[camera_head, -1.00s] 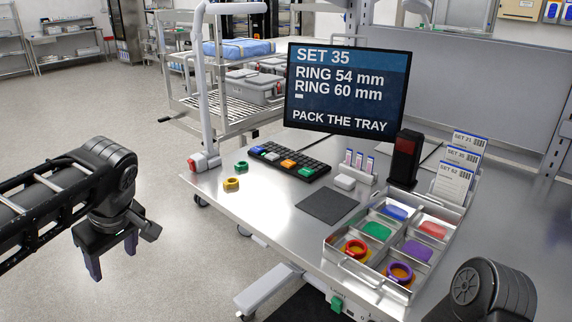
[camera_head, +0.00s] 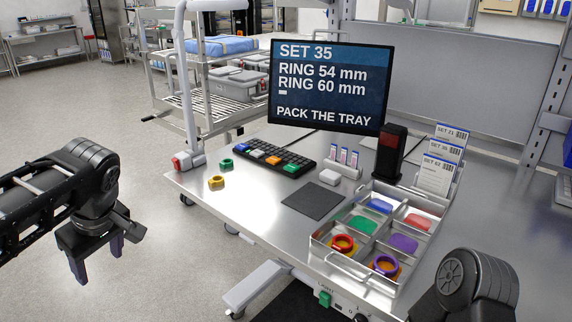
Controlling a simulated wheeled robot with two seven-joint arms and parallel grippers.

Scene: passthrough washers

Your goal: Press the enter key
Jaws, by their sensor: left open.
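The black keyboard (camera_head: 266,157) lies on the steel table, left of centre, below the monitor. It has a blue, a white, an orange and a green key; the green key (camera_head: 291,168) is at its right end. I cannot read which key is enter. The monitor (camera_head: 330,87) reads SET 35, RING 54 mm, RING 60 mm, PACK THE TRAY. My left gripper (camera_head: 97,262) hangs open and empty over the floor, left of the table and well apart from the keyboard. My right arm shows at the lower right; its gripper is out of view.
A metal tray (camera_head: 314,240) holds coloured pads, a red ring (camera_head: 342,244) and a purple ring (camera_head: 386,265). A green ring (camera_head: 226,164) and a yellow ring (camera_head: 216,182) lie left of the keyboard. A dark mat (camera_head: 313,200) and a black device (camera_head: 390,153) are nearby.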

